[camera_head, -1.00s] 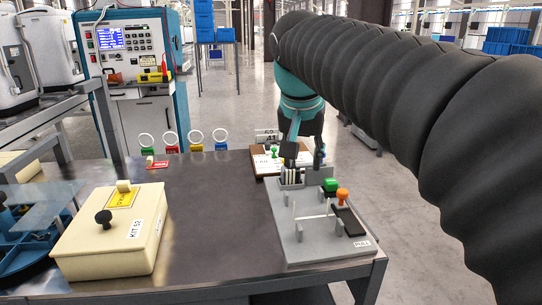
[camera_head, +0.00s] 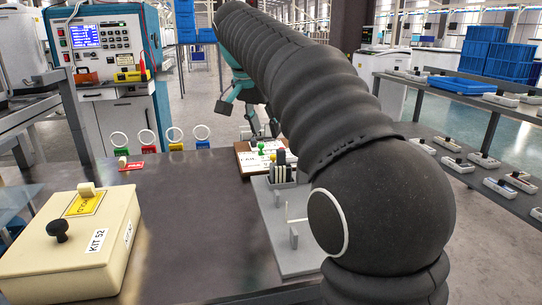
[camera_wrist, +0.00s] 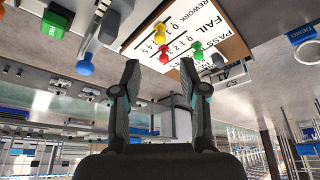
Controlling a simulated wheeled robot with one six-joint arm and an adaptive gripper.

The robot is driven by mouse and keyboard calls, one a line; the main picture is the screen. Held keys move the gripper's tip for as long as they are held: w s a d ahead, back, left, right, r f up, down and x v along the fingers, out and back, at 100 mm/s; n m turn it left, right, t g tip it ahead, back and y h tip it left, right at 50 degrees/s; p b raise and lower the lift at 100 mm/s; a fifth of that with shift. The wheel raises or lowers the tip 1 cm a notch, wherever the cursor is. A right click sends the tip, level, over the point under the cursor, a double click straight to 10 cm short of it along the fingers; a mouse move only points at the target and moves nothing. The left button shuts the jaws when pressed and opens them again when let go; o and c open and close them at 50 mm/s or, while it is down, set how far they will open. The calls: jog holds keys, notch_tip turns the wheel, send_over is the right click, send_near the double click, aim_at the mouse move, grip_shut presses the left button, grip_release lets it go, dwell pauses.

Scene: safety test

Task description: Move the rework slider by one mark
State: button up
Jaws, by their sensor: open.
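A white score board with a wooden edge (camera_head: 243,161) lies at the far end of the table. The wrist view shows it from above, with REWORK, FAIL and PASS lettering (camera_wrist: 207,24). It carries a yellow knob (camera_wrist: 160,34), a red knob (camera_wrist: 164,56) and a green knob (camera_wrist: 196,50). The yellow knob looks closest to the REWORK row. The green knob also shows in the head view (camera_head: 261,148). My gripper (camera_head: 247,117) is open and empty, raised beyond the board. Its fingers (camera_wrist: 159,75) point toward the board, apart from the knobs.
A grey fixture (camera_head: 262,208) stands in front of the board, partly hidden by my arm. A cream KIT 52 box (camera_head: 112,255) sits at front left. Coloured ring tags (camera_head: 175,134) stand along the back edge. The table's middle is clear.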

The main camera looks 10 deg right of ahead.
aim_at(272, 157)
jog(key=b+x, duration=0.1)
jog(key=x, duration=0.7)
jog(key=shift+f+b, duration=0.1)
jog(key=shift+b, duration=0.25)
grip_shut()
